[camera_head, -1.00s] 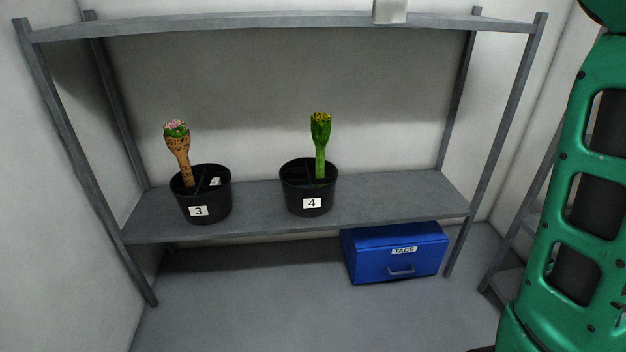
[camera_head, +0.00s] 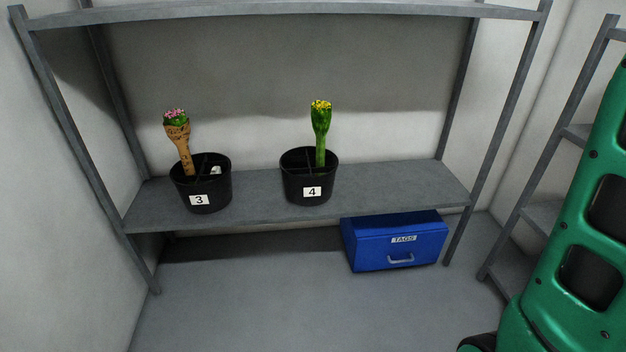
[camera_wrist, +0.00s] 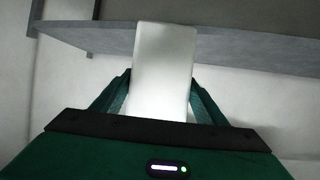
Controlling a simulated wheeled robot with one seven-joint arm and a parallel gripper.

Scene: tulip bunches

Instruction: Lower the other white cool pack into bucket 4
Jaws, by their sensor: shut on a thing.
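Bucket 4 (camera_head: 309,187) is a black bucket on the middle shelf, with a divider inside and a green-wrapped bunch with yellow tops (camera_head: 321,130) standing in it. In the wrist view my gripper (camera_wrist: 160,95) is shut on a white cool pack (camera_wrist: 163,62), which stands out beyond the fingers in front of a grey shelf edge. The gripper and held pack are outside the head view. Bucket 3 (camera_head: 201,190) stands to the left with a brown-wrapped bunch with pink tops (camera_head: 177,140). A small white piece (camera_head: 216,170) shows inside bucket 3.
The grey shelf (camera_head: 400,188) is bare to the right of bucket 4. An upper shelf (camera_head: 280,13) runs above the buckets. A blue box marked TAGS (camera_head: 395,243) sits on the floor below. Another grey rack (camera_head: 547,215) stands at the right.

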